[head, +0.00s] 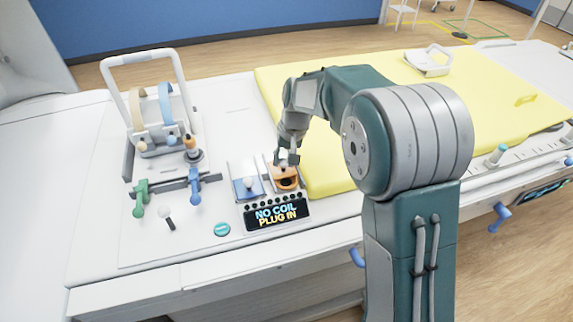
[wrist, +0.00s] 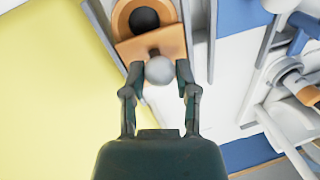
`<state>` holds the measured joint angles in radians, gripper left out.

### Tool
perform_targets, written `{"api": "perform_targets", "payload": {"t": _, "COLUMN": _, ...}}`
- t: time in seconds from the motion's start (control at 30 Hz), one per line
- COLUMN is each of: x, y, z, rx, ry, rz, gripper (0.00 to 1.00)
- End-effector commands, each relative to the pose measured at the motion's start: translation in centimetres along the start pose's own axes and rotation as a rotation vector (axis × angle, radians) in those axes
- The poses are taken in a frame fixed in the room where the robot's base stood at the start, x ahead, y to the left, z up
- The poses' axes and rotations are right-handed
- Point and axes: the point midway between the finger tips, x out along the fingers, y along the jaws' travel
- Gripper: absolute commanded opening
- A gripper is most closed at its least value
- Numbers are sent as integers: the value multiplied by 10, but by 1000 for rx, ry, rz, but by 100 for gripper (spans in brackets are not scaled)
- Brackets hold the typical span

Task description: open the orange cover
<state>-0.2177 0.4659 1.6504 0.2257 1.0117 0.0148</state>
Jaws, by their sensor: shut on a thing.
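The orange cover (wrist: 172,42) is a flat orange plate with a pale round knob (wrist: 159,71). My gripper (wrist: 158,74) has its two fingers on either side of the knob, shut on it. Beside the plate, part of an orange ring around a dark round opening (wrist: 145,19) shows uncovered. In the head view, the orange cover (head: 279,171) is in the right slot above the display, and my gripper (head: 288,158) reaches down onto its far end. The fingers partly hide the knob there.
A blue and white cover (head: 248,187) with its own knob sits just left. A display (head: 276,215) reading "NO COIL PLUG IN" is in front. Green and blue levers (head: 140,198) stand farther left. The yellow pad (head: 320,165) lies to the right.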

Motion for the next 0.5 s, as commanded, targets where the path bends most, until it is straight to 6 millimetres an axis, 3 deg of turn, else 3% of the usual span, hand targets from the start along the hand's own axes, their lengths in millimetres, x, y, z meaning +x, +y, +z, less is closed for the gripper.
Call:
{"api": "perform_targets", "payload": {"t": 0.2, "x": 1, "y": -4, "z": -24, "rx": 0, "ry": 1, "rz": -1, "gripper": 0}}
{"api": "perform_targets", "payload": {"t": 0.5, "x": 1, "y": -5, "z": -28, "rx": 0, "ry": 0, "rz": 0, "gripper": 0}}
